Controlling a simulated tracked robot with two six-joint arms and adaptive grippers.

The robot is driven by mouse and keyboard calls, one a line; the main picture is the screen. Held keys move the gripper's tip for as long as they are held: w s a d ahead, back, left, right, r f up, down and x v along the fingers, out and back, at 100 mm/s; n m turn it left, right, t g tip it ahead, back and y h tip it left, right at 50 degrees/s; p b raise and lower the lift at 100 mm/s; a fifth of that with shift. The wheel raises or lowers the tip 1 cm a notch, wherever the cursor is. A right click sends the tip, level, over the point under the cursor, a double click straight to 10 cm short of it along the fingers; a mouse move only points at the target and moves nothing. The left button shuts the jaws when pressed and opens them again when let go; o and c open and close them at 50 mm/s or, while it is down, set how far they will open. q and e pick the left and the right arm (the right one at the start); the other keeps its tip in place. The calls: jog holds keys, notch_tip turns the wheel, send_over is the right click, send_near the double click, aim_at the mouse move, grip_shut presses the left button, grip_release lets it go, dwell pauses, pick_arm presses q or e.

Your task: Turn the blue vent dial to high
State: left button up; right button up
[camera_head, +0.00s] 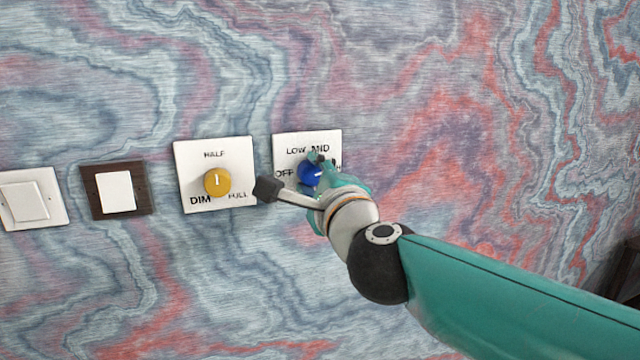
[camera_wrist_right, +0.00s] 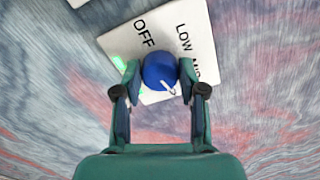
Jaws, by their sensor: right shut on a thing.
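The blue vent dial (camera_head: 309,174) sits on a white plate (camera_head: 283,142) on the wall. The plate reads OFF, LOW and MID, plus a label starting with H, mostly hidden by my right gripper. My right gripper (camera_head: 319,169) is shut on the dial. In the right wrist view, its two fingers (camera_wrist_right: 160,80) flank the blue dial (camera_wrist_right: 158,68). The dial's white pointer mark faces lower right in that view, away from OFF and LOW. In the head view, the mark faces right, towards the H side. My left gripper is not in view.
A yellow dial (camera_head: 217,181) on a white plate marked DIM, HALF and FULL is close on the left. Farther left are a brown-framed switch (camera_head: 117,192) and a white switch (camera_head: 31,199). The patterned wall above is clear.

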jog(key=shift+w+d+f+m+b, duration=0.1)
jog(key=shift+d+m+b, duration=0.1)
jog(key=shift+m, duration=0.45)
jog(key=shift+w+d+f+m+b, duration=0.1)
jog(key=shift+m+b, duration=0.05)
jog(key=shift+m, duration=0.5)
jog(key=shift+f, duration=0.1)
jog(key=o, duration=1.1)
jog(key=shift+o, duration=0.2)
jog(key=shift+s, duration=0.1)
jog(key=shift+s, duration=0.15)
jog(key=v, duration=1.1)
jog(key=shift+s, duration=0.3)
jog(key=shift+d, duration=0.1)
